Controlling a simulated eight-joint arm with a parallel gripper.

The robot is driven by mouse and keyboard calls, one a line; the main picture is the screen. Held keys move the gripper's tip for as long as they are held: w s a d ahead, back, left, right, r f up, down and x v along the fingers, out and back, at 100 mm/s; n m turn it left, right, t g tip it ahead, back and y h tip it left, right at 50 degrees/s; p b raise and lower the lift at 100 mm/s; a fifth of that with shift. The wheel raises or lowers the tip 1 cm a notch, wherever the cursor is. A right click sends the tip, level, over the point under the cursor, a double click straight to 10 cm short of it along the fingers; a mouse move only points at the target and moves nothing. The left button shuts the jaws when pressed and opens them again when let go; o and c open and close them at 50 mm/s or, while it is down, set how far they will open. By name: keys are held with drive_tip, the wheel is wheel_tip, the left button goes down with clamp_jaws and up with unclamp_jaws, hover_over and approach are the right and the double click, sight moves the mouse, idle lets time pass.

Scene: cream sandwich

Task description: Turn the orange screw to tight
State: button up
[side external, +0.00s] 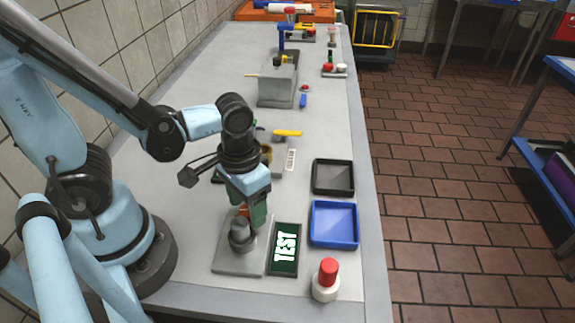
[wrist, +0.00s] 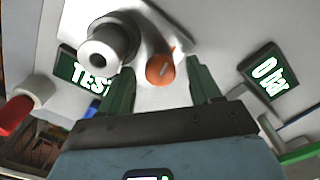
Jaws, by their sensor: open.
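In the side view my gripper (side external: 256,213) points down just above the fitting. The screw's depth of thread is hidden.
Blue (side external: 334,242) and black (side external: 333,177) trays lie right. A yellow-handled tool (side external: 287,133) lies behind.

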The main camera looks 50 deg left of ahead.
sight(247, 210)
wheel_tip(247, 210, up, 12)
idle(0.9)
drive_tip(key=shift+f, duration=0.1)
drive_tip(key=shift+w+f+n, duration=0.1)
drive_tip(key=shift+f+n, duration=0.65)
drive_tip(key=shift+f, duration=1.25)
drive_tip(key=shift+w+f+n, duration=0.1)
drive_tip(key=shift+f+n, duration=0.6)
drive_tip(key=shift+f, duration=1.3)
drive_tip(key=shift+f+n, duration=0.75)
drive_tip(key=shift+f, duration=1.25)
